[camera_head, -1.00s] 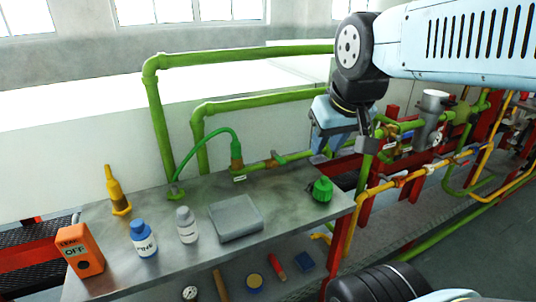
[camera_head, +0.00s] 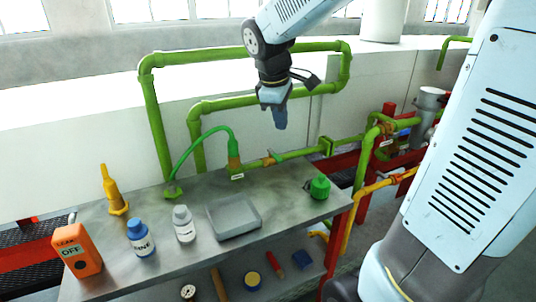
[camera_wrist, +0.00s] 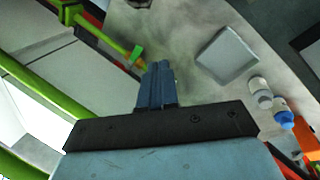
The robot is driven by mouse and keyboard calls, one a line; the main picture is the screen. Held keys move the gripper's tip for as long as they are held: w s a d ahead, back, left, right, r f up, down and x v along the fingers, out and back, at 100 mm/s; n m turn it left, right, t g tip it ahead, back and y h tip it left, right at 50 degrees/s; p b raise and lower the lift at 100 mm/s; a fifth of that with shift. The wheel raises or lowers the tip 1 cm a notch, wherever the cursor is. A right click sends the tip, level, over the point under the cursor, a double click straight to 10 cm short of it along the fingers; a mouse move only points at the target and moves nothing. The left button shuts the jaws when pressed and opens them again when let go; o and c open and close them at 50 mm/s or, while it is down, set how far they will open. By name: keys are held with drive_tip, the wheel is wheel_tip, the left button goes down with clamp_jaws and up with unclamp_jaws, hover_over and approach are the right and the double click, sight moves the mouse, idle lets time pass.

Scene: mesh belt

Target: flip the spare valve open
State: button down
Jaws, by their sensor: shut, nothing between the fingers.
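A brass valve (camera_head: 268,161) sits in the thin pipe line along the bench's back edge, just right of the green hose fitting. A small white label (camera_head: 237,176) is beside it, too small to read. Another brass valve (camera_head: 385,128) is on the green pipes at the right, with its own label. I cannot tell which is the spare valve, nor make out the handle positions. My gripper (camera_head: 281,122) is shut and empty, pointing down above and behind the bench valve, apart from it. In the wrist view its fingers (camera_wrist: 157,84) are together, near a green fitting (camera_wrist: 136,55) on the pipe.
The grey bench (camera_head: 290,210) holds a grey tray (camera_head: 234,218), a white bottle (camera_head: 184,225), a blue bottle (camera_head: 141,238), a green container (camera_head: 319,188), a yellow oiler (camera_head: 112,190) and an orange meter (camera_head: 77,250). Thick green pipes (camera_head: 260,99) run behind my gripper.

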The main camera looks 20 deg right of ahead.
sight(275, 155)
drive_tip(key=w+a+f+n+h, duration=0.1)
drive_tip(key=w+a+f+n, duration=0.2)
drive_tip(key=w+f+n, duration=0.1)
drive_tip(key=w+a+f+n+g+h, duration=0.1)
drive_tip(key=w+a+f+n, duration=0.2)
drive_tip(key=w, duration=0.6)
drive_tip(key=shift+w+a+f+n+g, duration=0.3)
drive_tip(key=shift+f+n, duration=0.8)
drive_tip(key=shift+f, duration=0.4)
drive_tip(key=w+d+f, duration=0.1)
drive_tip(key=d+f, duration=0.6)
drive_tip(key=f, duration=0.2)
drive_tip(key=shift+w+d, duration=0.2)
drive_tip(key=shift+d, duration=0.1)
drive_tip(key=shift+f, duration=0.15)
